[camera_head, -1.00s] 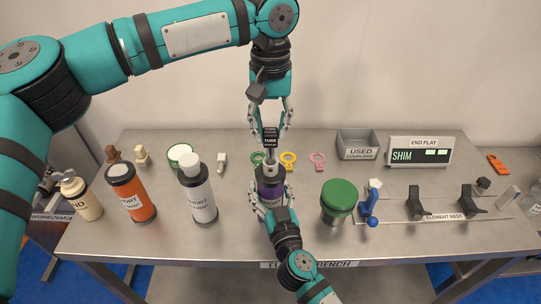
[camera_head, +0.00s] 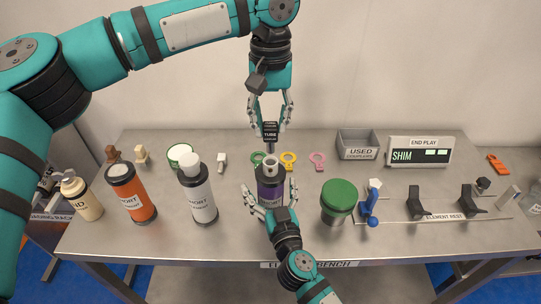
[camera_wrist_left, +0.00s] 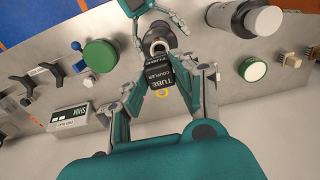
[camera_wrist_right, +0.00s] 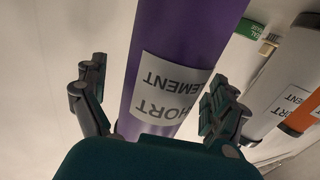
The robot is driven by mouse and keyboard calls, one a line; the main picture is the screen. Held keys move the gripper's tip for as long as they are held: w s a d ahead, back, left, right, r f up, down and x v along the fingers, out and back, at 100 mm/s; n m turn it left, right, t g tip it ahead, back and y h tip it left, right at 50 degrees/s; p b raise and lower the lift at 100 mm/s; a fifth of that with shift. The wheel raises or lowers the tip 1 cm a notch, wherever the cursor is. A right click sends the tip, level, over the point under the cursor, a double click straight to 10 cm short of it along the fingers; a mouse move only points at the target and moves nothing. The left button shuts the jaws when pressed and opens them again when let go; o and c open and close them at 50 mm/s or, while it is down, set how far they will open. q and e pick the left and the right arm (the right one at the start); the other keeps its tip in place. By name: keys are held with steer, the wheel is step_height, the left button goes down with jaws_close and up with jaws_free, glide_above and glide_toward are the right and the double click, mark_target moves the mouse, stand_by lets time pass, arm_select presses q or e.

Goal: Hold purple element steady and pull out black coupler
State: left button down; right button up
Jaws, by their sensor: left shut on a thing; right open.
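The purple element (camera_head: 269,184) stands upright on the bench, with a pale ring at its top. My left gripper (camera_head: 270,127) points down above it, shut on the black coupler (camera_head: 270,134), which is labelled TUBE COUPLER in the left wrist view (camera_wrist_left: 160,76). The coupler's lower end appears just above the pale ring; I cannot tell the exact gap. My right gripper (camera_head: 270,190) is open, with its fingers either side of the purple element and apart from it. The right wrist view shows the purple body (camera_wrist_right: 190,35) and its white SHORT ELEMENT label between the spread fingers.
An orange element (camera_head: 133,200) and a white-capped grey element (camera_head: 198,190) stand left. A green-topped cylinder (camera_head: 339,196) and a blue-handled tool (camera_head: 370,205) stand right. The grey USED COUPLERS bin (camera_head: 358,138) is at the back. Coloured rings (camera_head: 288,158) lie behind the purple element.

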steer(key=v, duration=1.2)
